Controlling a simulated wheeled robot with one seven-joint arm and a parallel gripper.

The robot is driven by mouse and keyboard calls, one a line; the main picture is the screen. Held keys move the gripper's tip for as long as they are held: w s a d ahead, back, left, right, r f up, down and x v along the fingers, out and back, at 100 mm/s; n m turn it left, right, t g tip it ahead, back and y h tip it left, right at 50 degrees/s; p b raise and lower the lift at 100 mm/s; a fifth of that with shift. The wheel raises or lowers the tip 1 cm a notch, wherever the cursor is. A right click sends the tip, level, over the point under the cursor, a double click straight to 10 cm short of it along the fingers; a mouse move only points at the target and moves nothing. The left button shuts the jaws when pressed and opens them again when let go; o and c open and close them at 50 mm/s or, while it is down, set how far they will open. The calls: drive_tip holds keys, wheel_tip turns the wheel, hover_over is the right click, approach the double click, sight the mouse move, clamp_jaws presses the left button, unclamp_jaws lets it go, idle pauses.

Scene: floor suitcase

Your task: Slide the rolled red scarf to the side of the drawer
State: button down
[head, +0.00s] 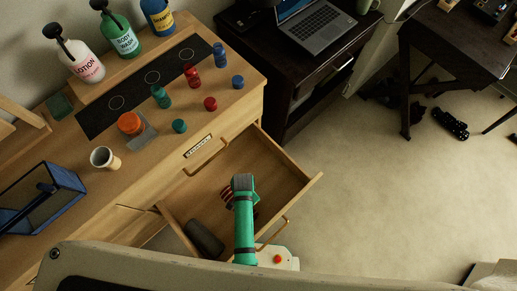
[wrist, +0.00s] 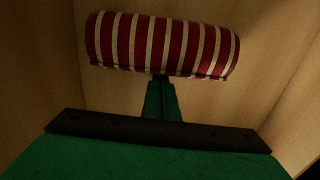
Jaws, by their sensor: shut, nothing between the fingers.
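The rolled red scarf, with red and white stripes, lies in the open wooden drawer (head: 272,170). In the wrist view the scarf (wrist: 162,45) lies crosswise near the top, close to a drawer wall. In the head view the scarf (head: 227,194) is partly hidden under my green arm. My gripper (wrist: 161,82) is shut and empty, its fingertips at the middle of the scarf's near edge. I cannot tell whether they touch it. In the head view my arm hides the fingertips.
A dark grey roll (head: 205,238) lies in the drawer, left of my arm. The dresser top holds bottles (head: 82,62), a mug (head: 104,158), coloured pieces and a blue box (head: 45,195). A dark desk with a laptop (head: 313,35) stands behind.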

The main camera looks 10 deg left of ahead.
drive_tip(key=s+a, duration=0.2)
drive_tip(key=s, duration=0.1)
drive_tip(key=s+a, duration=0.6)
drive_tip(key=shift+s, duration=0.2)
drive_tip(key=w+d, duration=0.3)
drive_tip(key=shift+w, duration=0.2)
wheel_tip(320, 180, up, 10)
drive_tip(key=shift+s+a, duration=0.2)
drive_tip(key=shift+s, duration=0.05)
